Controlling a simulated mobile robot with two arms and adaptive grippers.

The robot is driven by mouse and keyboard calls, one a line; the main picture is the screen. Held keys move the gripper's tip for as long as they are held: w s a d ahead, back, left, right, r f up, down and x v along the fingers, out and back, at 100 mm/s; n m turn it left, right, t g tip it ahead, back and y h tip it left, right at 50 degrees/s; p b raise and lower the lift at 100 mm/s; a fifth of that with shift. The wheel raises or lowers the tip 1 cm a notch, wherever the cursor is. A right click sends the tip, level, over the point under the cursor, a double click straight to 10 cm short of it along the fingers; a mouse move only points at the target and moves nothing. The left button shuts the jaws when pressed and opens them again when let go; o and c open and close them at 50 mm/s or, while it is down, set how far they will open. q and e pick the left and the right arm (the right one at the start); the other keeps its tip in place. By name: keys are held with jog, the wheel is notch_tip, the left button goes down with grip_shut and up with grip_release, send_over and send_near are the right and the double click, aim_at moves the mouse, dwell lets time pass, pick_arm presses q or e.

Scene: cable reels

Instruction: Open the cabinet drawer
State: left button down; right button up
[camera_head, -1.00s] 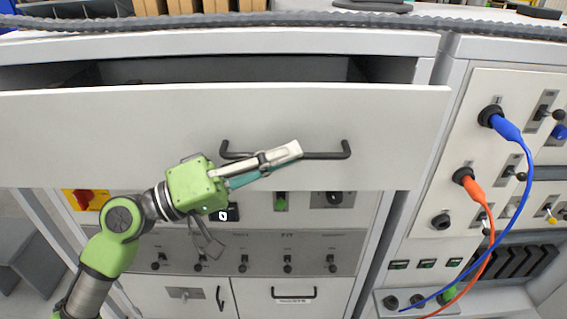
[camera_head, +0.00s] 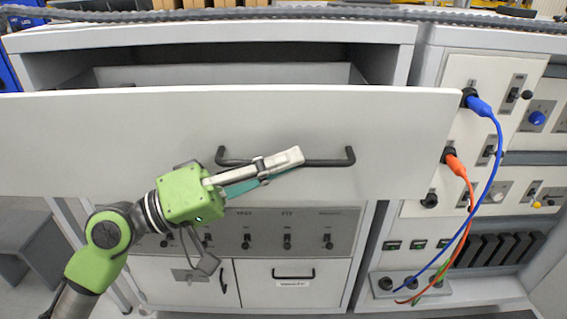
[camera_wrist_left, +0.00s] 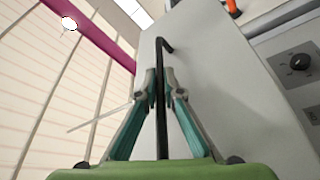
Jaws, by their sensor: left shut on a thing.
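The cabinet drawer (camera_head: 400,130) is a wide white front panel, pulled well out of the cabinet, with its inside showing behind the top edge. Its dark bar handle (camera_head: 330,162) runs across the front. My left gripper (camera_head: 285,163) is shut on the handle near its middle. In the left wrist view, the two fingers (camera_wrist_left: 160,95) close around the dark handle (camera_wrist_left: 161,120), beside the drawer front (camera_wrist_left: 215,70). My right gripper is not in view.
Below the drawer are a switch panel (camera_head: 265,228) and smaller doors with handles. A panel (camera_head: 520,140) on the right has blue (camera_head: 497,150) and orange (camera_head: 468,210) cables plugged in, close to the drawer's right edge.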

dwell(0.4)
pick_arm(q)
jog(key=c, duration=2.2)
grip_release()
jog(key=shift+o, duration=0.2)
jog(key=v, duration=1.2)
jog(key=shift+f, duration=0.1)
